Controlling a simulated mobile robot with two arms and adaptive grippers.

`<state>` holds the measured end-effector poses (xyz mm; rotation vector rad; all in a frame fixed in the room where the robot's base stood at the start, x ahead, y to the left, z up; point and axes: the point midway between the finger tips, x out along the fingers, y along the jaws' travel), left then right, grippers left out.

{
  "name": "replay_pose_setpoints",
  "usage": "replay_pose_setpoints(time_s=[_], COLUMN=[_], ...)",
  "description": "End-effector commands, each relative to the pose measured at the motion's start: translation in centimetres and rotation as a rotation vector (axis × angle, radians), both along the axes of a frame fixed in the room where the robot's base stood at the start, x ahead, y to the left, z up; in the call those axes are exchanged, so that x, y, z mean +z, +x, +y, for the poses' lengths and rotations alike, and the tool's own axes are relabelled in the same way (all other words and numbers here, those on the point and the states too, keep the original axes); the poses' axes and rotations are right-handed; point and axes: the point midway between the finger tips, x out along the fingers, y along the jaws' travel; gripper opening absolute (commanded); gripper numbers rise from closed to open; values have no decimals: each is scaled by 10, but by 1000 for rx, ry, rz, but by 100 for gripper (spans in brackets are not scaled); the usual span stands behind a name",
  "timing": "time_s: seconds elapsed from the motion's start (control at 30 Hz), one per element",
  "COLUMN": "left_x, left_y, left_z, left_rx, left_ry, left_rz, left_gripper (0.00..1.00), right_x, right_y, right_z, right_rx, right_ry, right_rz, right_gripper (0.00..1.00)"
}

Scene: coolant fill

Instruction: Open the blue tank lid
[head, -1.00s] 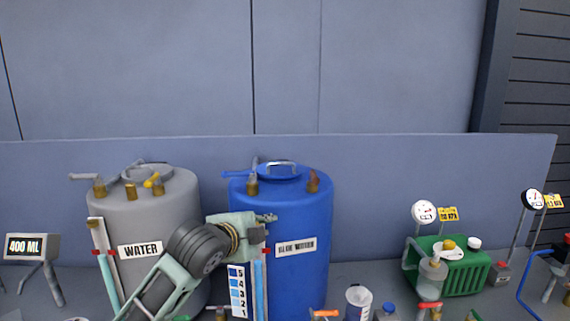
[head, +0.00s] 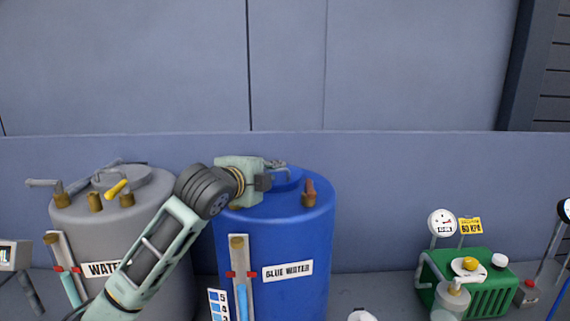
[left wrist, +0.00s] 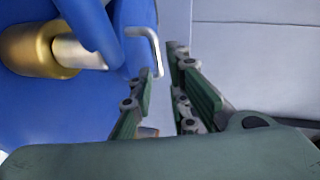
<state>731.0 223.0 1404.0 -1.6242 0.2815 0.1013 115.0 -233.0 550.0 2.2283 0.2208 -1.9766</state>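The blue tank (head: 300,235), labelled "BLUE WATER", stands upright in the head view. Its blue lid (head: 289,182) sits on top, partly hidden behind my left gripper (head: 276,166). The gripper is at lid height, over the left part of the tank top. In the left wrist view, the lid's silver bar handle (left wrist: 151,44) is close to the fingertips of my left gripper (left wrist: 162,62). The fingers are apart with an empty gap between them. I cannot tell whether a finger touches the handle. My right gripper is not in view.
A grey water tank (head: 140,245) stands to the left, with brass fittings and a yellow-handled valve (head: 117,188). A brass fitting (left wrist: 32,48) on the blue tank is close in the left wrist view. A green unit with gauges (head: 490,290) stands at right. A wall panel is behind.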

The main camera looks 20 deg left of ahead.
Motion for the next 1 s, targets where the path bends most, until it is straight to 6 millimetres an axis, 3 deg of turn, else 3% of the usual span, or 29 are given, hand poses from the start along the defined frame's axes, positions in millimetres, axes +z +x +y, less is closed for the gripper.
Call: replay_pose_setpoints(time_s=[0.43, 0.57, 0.8, 0.9, 1.0], left_x=[-13, -16, -19, -19, -18], left_y=[59, 69, 73, 73, 73], left_z=[-8, -9, -9, -10, -10], left_rx=[0, -1, 0, 0, 0], left_ry=[-2, -2, 0, 0, 0], left_rz=[4, 3, 1, 1, 1], left_gripper=[16, 16, 16, 16, 8], right_x=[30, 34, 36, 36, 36], right_y=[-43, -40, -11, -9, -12], right_z=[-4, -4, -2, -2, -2], right_rx=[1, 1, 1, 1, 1], right_ry=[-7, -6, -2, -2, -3], right_rz=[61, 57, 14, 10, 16], right_gripper=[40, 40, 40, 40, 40])
